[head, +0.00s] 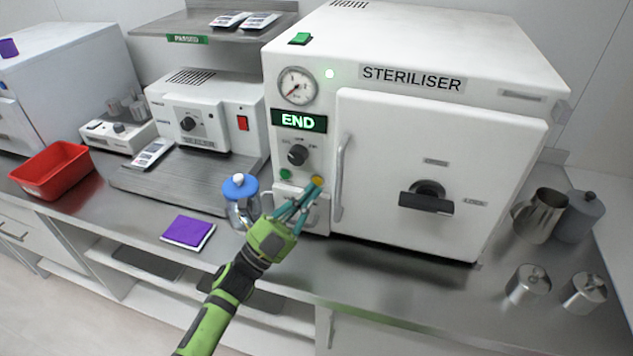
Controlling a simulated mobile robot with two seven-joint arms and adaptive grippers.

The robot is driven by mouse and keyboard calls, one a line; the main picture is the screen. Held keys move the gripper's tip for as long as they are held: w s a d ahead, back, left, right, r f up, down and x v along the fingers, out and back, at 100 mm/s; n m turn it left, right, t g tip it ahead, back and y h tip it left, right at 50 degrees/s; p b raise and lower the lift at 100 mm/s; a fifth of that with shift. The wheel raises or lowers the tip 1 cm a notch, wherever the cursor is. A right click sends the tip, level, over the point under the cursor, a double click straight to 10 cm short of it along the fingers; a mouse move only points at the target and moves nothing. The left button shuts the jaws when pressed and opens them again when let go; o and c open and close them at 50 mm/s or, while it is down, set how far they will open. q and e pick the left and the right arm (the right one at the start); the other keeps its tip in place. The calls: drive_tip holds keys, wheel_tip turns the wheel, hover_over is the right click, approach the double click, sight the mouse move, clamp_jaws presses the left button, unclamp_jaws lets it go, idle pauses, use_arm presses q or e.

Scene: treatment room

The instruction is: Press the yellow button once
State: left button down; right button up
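The yellow button (318,181) is on the lower front panel of the white steriliser (400,140), right of a small green button (286,174) and below a black knob (298,155). My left gripper (312,189), green with teal fingers, reaches up from below. Its fingers come together at the tips, with nothing seen between them. The tips are at the lower edge of the yellow button in the picture; I cannot tell whether they touch it. The display (299,121) reads END. My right gripper is not in view.
A blue-lidded clear jar (241,205) stands just left of my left gripper. A purple pad (188,232) lies left of it. The steriliser's door handle (342,178) sticks out right of the button. A metal jug (540,216) and lidded pots stand at the right.

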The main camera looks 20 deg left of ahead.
use_arm(q)
drive_tip(key=shift+w, duration=0.15)
drive_tip(key=shift+w+a+r+b, duration=0.1)
drive_tip(key=shift+w+r+b, duration=0.25)
drive_tip(key=shift+r, duration=0.1)
idle(1.4)
drive_tip(key=shift+s+f, duration=0.2)
drive_tip(key=shift+f, duration=0.2)
drive_tip(key=shift+s+a+f+p, duration=0.1)
drive_tip(key=shift+s+a+p, duration=0.1)
drive_tip(key=shift+s+p, duration=0.25)
drive_tip(key=s+p, duration=0.1)
drive_tip(key=s, duration=0.3)
drive_tip(key=shift+s, duration=0.1)
drive_tip(key=shift+f, duration=0.1)
idle(0.6)
